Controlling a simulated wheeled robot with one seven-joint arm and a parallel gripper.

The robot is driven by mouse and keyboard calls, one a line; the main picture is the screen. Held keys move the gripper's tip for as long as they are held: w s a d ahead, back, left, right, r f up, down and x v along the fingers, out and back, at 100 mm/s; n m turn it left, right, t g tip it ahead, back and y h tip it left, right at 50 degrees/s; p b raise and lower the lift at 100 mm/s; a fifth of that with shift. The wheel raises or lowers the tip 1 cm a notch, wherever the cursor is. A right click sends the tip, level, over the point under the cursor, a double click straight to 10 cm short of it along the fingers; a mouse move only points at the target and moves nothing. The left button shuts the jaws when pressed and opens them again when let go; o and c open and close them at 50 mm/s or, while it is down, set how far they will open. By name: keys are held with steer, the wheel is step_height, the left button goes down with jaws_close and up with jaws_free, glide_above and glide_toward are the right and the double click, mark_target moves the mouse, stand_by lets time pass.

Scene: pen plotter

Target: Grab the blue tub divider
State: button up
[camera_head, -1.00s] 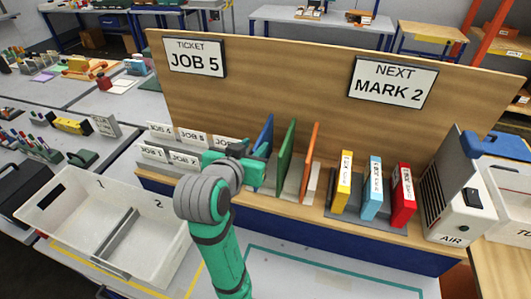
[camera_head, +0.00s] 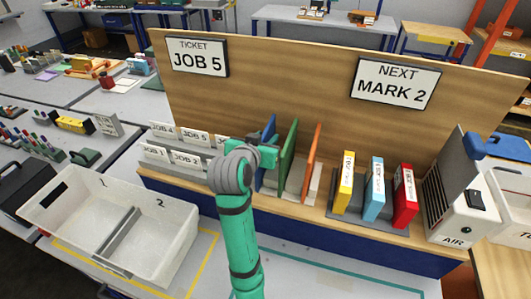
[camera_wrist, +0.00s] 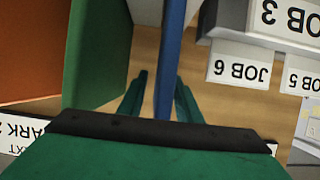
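The blue tub divider (camera_head: 270,129) stands upright in the rack on the shelf, left of a green divider (camera_head: 289,155) and an orange divider (camera_head: 312,160). My gripper (camera_head: 268,157) is at the blue divider, and my arm hides part of it. In the wrist view the blue divider (camera_wrist: 171,60) runs edge-on between the two green fingers of my gripper (camera_wrist: 160,88). The fingers are apart, with shelf visible on both sides of the divider. The green divider (camera_wrist: 100,50) is close beside the left finger.
White job cards (camera_head: 185,158) stand just left of the dividers; the JOB 6 card (camera_wrist: 240,65) is right of my fingers. Yellow, blue and red binders stand farther right. A wooden back panel (camera_head: 290,90) rises behind. A white two-compartment tub (camera_head: 165,260) is at lower left.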

steer(key=shift+c, duration=0.3)
jaws_close()
